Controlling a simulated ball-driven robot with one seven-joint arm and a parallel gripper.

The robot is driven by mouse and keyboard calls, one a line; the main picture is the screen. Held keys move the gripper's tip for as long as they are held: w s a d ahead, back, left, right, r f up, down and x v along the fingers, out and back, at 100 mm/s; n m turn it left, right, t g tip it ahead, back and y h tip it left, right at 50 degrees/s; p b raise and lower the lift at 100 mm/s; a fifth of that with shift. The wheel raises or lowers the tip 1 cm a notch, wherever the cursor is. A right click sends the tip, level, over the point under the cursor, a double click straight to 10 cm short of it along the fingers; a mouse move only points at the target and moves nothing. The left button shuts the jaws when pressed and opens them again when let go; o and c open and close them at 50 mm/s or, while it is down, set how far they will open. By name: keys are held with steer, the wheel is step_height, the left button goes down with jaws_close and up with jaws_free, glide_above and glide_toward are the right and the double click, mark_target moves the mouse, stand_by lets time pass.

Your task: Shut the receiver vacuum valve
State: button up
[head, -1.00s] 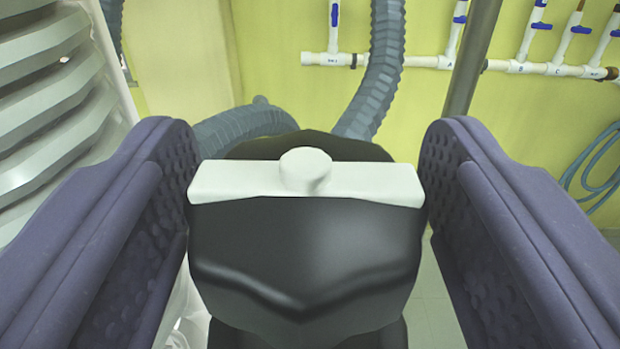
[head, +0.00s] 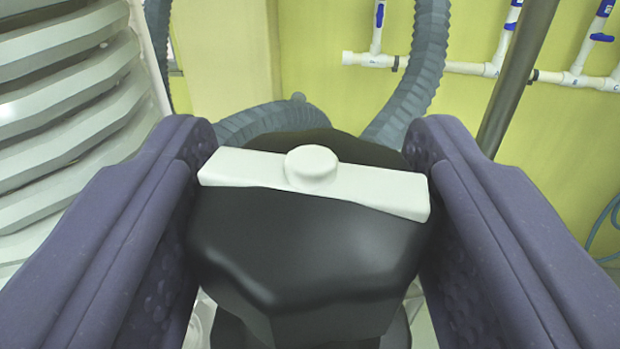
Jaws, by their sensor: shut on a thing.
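The valve's white bar handle (head: 384,190), with a round knob in its middle, sits across a black valve body (head: 300,245). My gripper (head: 313,185) has one purple padded finger at each end of the bar and is shut on the handle. The bar lies crosswise between the fingers, its right end tilted a little lower in the picture. The lower part of the valve body runs out of view at the bottom.
A grey ribbed hose (head: 413,75) rises behind the valve, and another bends to its left. A white ribbed column (head: 65,120) stands close at left. A metal pole (head: 517,80) and white wall pipes (head: 465,68) with blue valves are at back right.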

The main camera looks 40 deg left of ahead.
steer(key=shift+r+m+t+h+p, duration=0.2)
steer(key=shift+m+t+h+p, duration=0.35)
steer(key=shift+p, duration=0.45)
steer(key=shift+m+h+p, duration=0.25)
steer(key=shift+h+p, duration=0.2)
steer(key=shift+p, duration=0.6)
steer(key=shift+w+d+t+h+p, duration=0.1)
steer(key=shift+t+h+p, duration=0.25)
steer(key=shift+p, duration=0.1)
steer(key=shift+m+t+h+p, duration=0.3)
steer(key=shift+m+h+p, duration=0.25)
steer(key=shift+p, duration=0.5)
steer(key=shift+f+m+t+h+b, duration=0.3)
steer(key=shift+f+m+h+b, duration=0.05)
steer(key=shift+m+h+b, duration=0.15)
steer(key=shift+m+t+h+b, duration=0.35)
steer(key=shift+m+h, duration=0.1)
steer(key=shift+h, duration=0.45)
steer(key=m+h+p, duration=0.1)
steer(key=m+h, duration=0.1)
steer(key=h, duration=0.1)
steer(key=shift+r+t+p, duration=0.3)
steer(key=shift+t+p, duration=0.05)
steer(key=shift+f+m+h+p, duration=0.2)
steer(key=shift+m+h+p, duration=0.1)
steer(key=shift+m+h, duration=0.25)
